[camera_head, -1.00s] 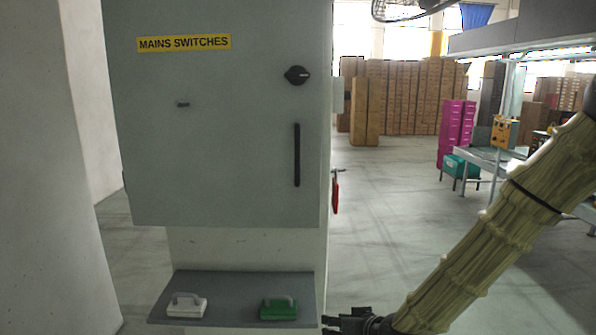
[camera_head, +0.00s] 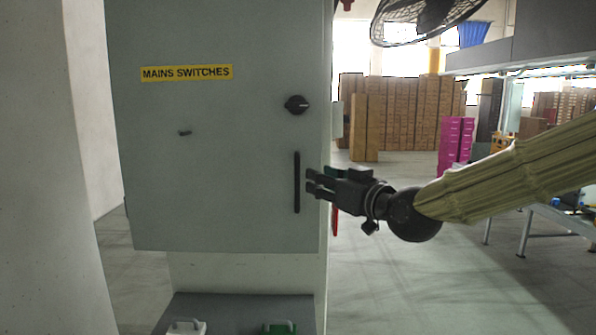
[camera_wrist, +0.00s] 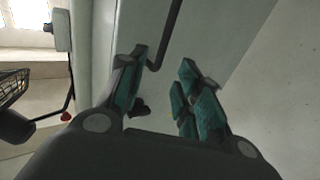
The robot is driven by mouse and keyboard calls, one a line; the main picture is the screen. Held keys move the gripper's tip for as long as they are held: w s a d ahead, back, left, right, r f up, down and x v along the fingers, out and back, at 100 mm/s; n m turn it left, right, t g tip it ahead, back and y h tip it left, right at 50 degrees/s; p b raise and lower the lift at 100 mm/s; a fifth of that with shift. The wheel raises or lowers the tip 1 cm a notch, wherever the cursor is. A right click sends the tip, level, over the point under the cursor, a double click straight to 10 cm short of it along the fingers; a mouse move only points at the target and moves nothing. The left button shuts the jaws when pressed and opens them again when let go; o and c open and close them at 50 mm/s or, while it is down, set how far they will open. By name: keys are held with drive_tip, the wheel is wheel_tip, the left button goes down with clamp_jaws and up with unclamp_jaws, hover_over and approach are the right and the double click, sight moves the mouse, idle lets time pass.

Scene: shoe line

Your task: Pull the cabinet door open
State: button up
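The grey cabinet door (camera_head: 225,130) is shut and bears a yellow "MAINS SWITCHES" label (camera_head: 187,73). A black vertical bar handle (camera_head: 297,182) is near its right edge, below a black rotary knob (camera_head: 296,105). My gripper (camera_head: 312,184) is just right of the handle at its height, fingers pointing left. In the wrist view my gripper (camera_wrist: 163,62) is open and empty, its teal-padded fingers apart. The handle (camera_wrist: 171,32) shows ahead, near the fingertips. I cannot tell whether they touch it. The knob (camera_wrist: 139,108) shows between the fingers, partly hidden.
A grey shelf (camera_head: 232,312) below the door holds a white-handled item (camera_head: 186,327) and a green one (camera_head: 280,328). A pillar (camera_head: 45,180) stands at left. A fan (camera_head: 425,18) is at upper right. The floor right of the cabinet is open toward stacked boxes (camera_head: 400,115).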

sight(299, 172)
drive_tip(key=shift+p+x, duration=2.15)
drive_tip(key=shift+x, duration=2.9)
clamp_jaws()
